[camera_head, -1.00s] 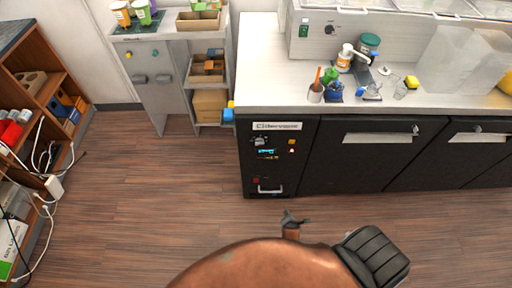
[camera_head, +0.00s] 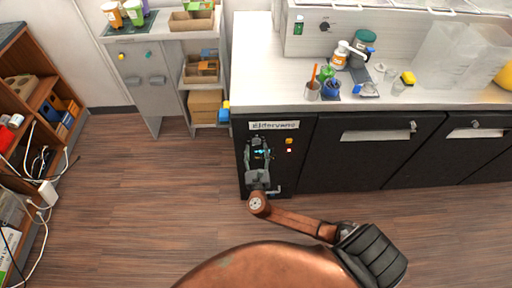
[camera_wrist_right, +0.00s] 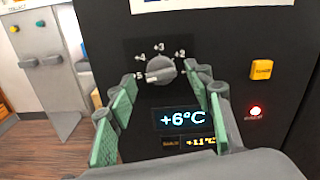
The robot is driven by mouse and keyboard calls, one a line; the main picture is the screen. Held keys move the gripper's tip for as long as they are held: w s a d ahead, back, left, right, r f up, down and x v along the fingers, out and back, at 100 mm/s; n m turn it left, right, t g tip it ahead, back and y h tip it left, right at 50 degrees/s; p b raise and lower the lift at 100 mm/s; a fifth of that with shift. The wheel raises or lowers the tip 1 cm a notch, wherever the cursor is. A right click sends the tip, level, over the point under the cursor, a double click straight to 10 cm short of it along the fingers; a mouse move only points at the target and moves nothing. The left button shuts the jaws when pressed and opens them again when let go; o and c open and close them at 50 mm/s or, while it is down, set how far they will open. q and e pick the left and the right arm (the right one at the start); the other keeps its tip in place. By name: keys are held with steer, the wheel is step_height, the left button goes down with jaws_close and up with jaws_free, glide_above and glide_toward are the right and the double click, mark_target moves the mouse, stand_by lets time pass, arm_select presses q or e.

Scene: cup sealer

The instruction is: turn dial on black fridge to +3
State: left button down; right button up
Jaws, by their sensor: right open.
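The black fridge (camera_head: 305,172) stands under the white counter, with its control panel at the left end. In the right wrist view its grey round dial (camera_wrist_right: 160,70) sits among white marks, with the light pointer toward the left, near the +5 mark. The display (camera_wrist_right: 183,118) below it reads +6°C. My right gripper (camera_head: 260,145) is in front of the panel in the head view. In the wrist view its green-padded fingers (camera_wrist_right: 160,92) are open, one on each side of the dial's lower area, and they do not appear to grip it. My left gripper is not in view.
A yellow button (camera_wrist_right: 262,71) and a red light (camera_wrist_right: 255,111) are right of the dial. The counter (camera_head: 270,75) holds several cups and bottles. The floor in front is clear.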

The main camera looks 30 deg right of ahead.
steer(key=shift+x, duration=1)
steer(key=shift+c, duration=0.2)
steer(key=c, duration=1.1)
